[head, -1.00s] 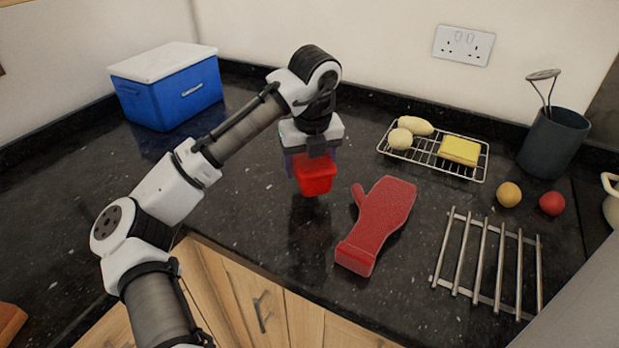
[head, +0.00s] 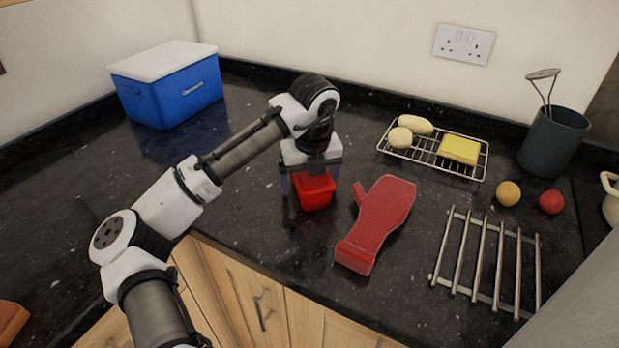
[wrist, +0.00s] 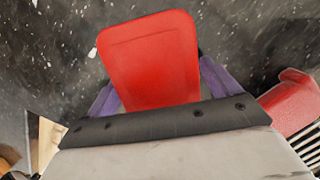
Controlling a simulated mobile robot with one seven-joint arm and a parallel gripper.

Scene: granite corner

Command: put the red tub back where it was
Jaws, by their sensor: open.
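The red tub (head: 315,193) stands upright on the dark speckled counter, just left of the red oven mitt (head: 378,222). My gripper (head: 310,180) is over the tub, its jaws open with one finger on either side of it. In the wrist view the tub (wrist: 152,58) shows its red top between the two purple fingers, with small gaps visible beside it. The upper back part of the tub is hidden by my gripper in the head view.
A blue cool box (head: 170,98) with a white lid stands at the back left. A wire rack (head: 405,152) with a yellow sponge (head: 459,150) is behind right. A metal trivet (head: 487,262), two round fruits and a utensil pot (head: 553,143) lie further right. The counter left of the tub is clear.

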